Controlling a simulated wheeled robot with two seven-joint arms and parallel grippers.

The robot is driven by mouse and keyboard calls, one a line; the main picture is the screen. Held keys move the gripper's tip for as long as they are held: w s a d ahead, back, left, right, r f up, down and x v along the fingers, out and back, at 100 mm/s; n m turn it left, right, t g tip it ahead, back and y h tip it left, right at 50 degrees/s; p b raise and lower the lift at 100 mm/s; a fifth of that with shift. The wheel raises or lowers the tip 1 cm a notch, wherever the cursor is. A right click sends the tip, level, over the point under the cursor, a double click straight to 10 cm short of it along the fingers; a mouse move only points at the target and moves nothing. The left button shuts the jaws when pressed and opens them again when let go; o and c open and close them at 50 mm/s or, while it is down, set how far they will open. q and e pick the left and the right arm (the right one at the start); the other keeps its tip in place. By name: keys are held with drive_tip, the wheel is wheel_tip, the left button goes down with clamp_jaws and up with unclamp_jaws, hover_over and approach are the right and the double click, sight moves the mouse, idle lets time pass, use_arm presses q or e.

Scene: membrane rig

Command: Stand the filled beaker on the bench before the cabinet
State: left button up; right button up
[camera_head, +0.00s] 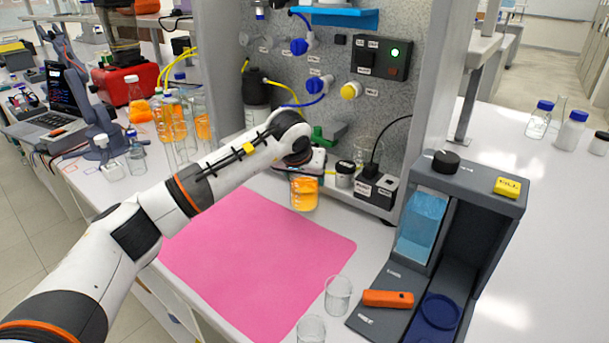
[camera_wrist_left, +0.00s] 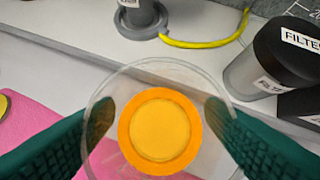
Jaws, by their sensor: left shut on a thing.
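The beaker (camera_head: 303,194) with orange liquid is upright over the white bench (camera_head: 375,245), just in front of the grey speckled cabinet (camera_head: 340,115). My left gripper (camera_head: 305,176) is shut on it from above. In the left wrist view the beaker (camera_wrist_left: 158,132) is seen from its mouth, with a green finger of my left gripper (camera_wrist_left: 160,111) on each side of the glass. I cannot tell whether its base touches the bench. My right gripper is not in view.
A pink mat (camera_head: 260,250) lies in front of the beaker. Two empty beakers (camera_head: 338,294) stand at its right edge. A dark dispenser stand (camera_head: 470,235) with an orange tool (camera_head: 388,298) is at the right. A black-capped filter jar (camera_head: 345,175) and switch box (camera_head: 375,190) are close right of the beaker.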

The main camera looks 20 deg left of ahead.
use_arm(q)
drive_tip(key=shift+f, duration=0.25)
drive_tip(key=o, duration=1.3)
drive_tip(key=shift+c, duration=0.2)
